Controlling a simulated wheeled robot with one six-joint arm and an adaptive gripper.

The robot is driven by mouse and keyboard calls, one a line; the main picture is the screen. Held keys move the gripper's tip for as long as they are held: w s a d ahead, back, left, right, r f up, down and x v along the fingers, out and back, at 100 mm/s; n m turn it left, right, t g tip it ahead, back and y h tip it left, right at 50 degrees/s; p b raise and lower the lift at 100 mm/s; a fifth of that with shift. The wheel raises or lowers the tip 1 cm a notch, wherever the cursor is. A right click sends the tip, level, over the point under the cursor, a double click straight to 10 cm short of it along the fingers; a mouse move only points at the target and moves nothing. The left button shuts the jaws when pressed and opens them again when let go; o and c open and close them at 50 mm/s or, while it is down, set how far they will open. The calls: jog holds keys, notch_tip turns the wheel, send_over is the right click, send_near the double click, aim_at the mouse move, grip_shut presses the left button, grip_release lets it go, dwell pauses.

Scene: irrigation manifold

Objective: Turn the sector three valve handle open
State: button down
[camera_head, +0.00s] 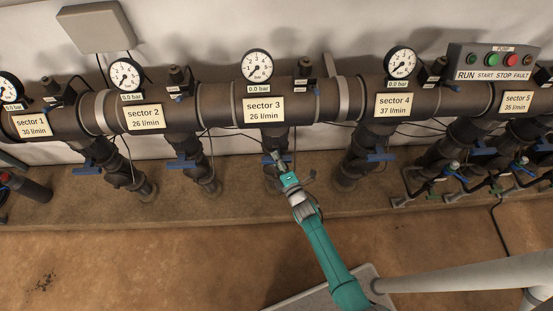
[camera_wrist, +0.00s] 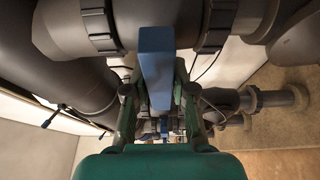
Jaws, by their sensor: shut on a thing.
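The sector three valve handle is a blue lever (camera_wrist: 155,62) on the dark pipe below the "sector 3" label (camera_head: 263,110). In the head view only small blue parts of it show beside my gripper (camera_head: 279,163). In the wrist view the lever runs down between the two fingers of my gripper (camera_wrist: 158,98), which are shut on it. The sector 3 gauge (camera_head: 257,65) has a "0.0 bar" tag under it. The lever's exact angle to its pipe is hard to tell.
The sector 2 handle (camera_head: 188,163) and sector 4 handle (camera_head: 381,157) lie to either side on similar pipes. The large manifold pipe (camera_head: 215,103) runs above. A pump box (camera_head: 500,61) with buttons is at upper right. Thin cables hang near the pipes. The floor in front is mostly clear.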

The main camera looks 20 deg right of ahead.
jog(key=shift+m, duration=0.3)
jog(key=m+t, duration=0.1)
jog(key=m, duration=0.2)
jog(key=shift+m+t, duration=0.3)
jog(key=shift+m, duration=0.1)
jog(key=m+h, duration=0.1)
jog(key=m, duration=0.1)
jog(key=m+t+h, duration=0.1)
jog(key=m, duration=0.2)
jog(key=shift+f+t, duration=0.1)
jog(key=shift+t, duration=0.2)
jog(key=m+h, duration=0.1)
jog(key=m, duration=0.2)
jog(key=m+h, duration=0.2)
jog(key=m, duration=0.2)
jog(key=shift+m+t, duration=0.3)
jog(key=shift+m+h, duration=1.6)
jog(key=shift+m, duration=1)
jog(key=c, duration=1)
grip_release()
jog(key=shift+s, duration=0.15)
